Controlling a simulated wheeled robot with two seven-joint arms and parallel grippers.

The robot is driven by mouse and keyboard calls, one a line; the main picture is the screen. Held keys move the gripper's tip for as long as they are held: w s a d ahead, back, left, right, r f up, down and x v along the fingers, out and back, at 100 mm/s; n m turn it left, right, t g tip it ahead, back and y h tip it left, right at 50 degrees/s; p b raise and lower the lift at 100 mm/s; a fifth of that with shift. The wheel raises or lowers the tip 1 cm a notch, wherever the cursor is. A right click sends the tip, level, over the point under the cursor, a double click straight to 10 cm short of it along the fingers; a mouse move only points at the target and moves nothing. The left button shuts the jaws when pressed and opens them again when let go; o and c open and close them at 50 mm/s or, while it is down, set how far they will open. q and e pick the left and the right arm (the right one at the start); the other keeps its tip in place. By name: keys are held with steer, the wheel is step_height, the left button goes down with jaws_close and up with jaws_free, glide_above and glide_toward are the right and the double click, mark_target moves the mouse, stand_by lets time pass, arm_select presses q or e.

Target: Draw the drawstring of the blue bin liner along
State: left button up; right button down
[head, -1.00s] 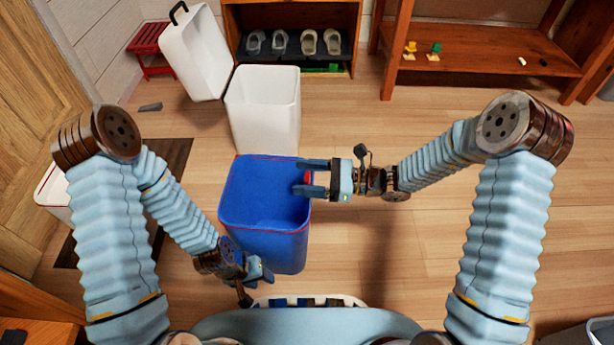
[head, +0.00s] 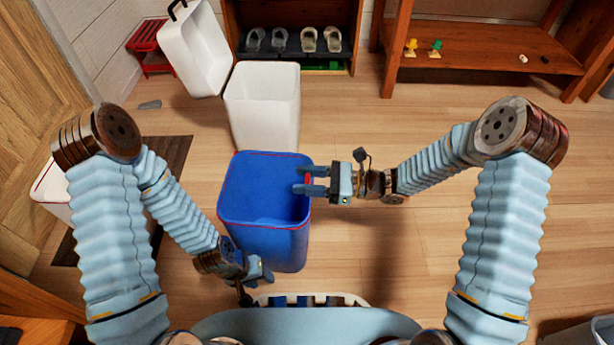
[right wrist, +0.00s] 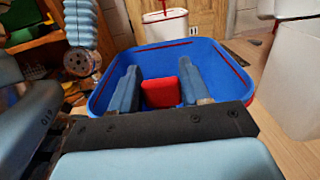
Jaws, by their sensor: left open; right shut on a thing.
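The blue bin liner (head: 262,185) lines an open bin in the middle of the head view, and it fills much of the right wrist view (right wrist: 222,72). Its red drawstring (head: 222,185) runs along the rim. My right gripper (head: 306,180) is at the right side of the rim. In the right wrist view a red piece of the drawstring (right wrist: 160,93) sits between its two fingers, which are shut on it. My left gripper (head: 262,272) is open and low beside the bin's near side, and its fingertips are partly hidden.
A white bin (head: 264,110) stands just behind the blue one, with a tilted white lid (head: 200,55) at its left. A shoe rack (head: 295,42) and a wooden shelf (head: 480,62) stand at the back.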

steer(key=shift+f, duration=0.25)
steer(key=c, duration=0.6)
jaws_free()
steer(key=shift+d+r, duration=0.1)
steer(key=shift+d, duration=0.05)
steer(key=s+d+p, duration=0.1)
steer(key=d, duration=1.2)
steer(key=shift+s+d+p, duration=0.15)
steer(key=shift+d+p, duration=0.1)
steer(key=shift+p, duration=0.15)
